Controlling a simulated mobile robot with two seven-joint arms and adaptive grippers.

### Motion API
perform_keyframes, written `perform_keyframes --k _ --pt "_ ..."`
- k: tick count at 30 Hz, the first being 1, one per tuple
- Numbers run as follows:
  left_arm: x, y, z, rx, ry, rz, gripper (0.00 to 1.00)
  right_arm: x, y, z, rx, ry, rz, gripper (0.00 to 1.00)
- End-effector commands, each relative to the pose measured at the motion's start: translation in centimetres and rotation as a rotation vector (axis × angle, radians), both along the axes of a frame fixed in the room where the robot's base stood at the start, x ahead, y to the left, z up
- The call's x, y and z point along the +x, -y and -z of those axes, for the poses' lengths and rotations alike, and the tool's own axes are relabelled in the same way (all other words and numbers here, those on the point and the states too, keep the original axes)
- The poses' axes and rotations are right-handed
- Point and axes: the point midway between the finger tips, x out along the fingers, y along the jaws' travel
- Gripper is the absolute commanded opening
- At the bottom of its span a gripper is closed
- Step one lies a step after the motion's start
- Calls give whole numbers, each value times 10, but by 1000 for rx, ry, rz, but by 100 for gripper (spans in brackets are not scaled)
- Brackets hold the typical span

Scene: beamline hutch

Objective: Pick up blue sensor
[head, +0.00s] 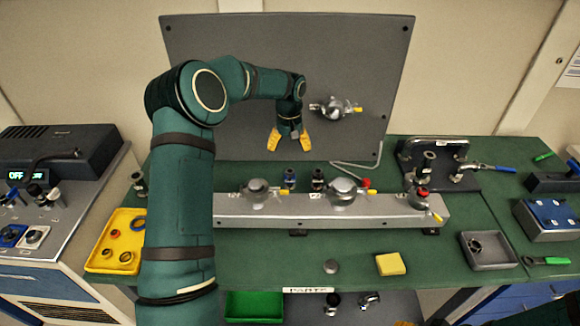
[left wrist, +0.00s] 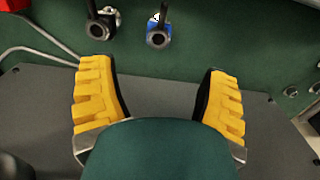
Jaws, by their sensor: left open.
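The blue sensor (head: 289,178) is a small dark cylinder with a blue band, standing behind the grey pipe bar on the green bench. In the left wrist view the blue sensor (left wrist: 158,38) shows its blue side and a round dark end, beyond the fingertips. My left gripper (head: 290,140) is open and empty, its yellow fingers pointing down above and behind the sensor. In the left wrist view the gripper (left wrist: 156,78) has a wide gap between its fingers. My right gripper is not in view.
A similar black sensor (head: 318,179) stands just right of the blue one. The grey bar (head: 300,208) with valves lies in front, and an upright grey panel (head: 220,60) stands behind. A bent metal tube (head: 365,165) lies to the right. A yellow sponge (head: 391,264) lies in front.

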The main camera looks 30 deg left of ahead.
Motion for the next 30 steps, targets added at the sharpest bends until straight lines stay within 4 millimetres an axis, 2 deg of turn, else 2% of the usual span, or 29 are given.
perform_keyframes --k 5,15,18,26,30 --pt "0 0 5 -1 -1 0 76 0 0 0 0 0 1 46" --pt "-1 0 64 -2 -3 0 76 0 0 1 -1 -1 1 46" --pt "0 1 77 -2 -3 1 76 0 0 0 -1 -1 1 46" --pt "-1 1 95 -2 -2 0 76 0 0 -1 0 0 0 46" --pt "-1 2 115 -2 -2 1 76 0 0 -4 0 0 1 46"
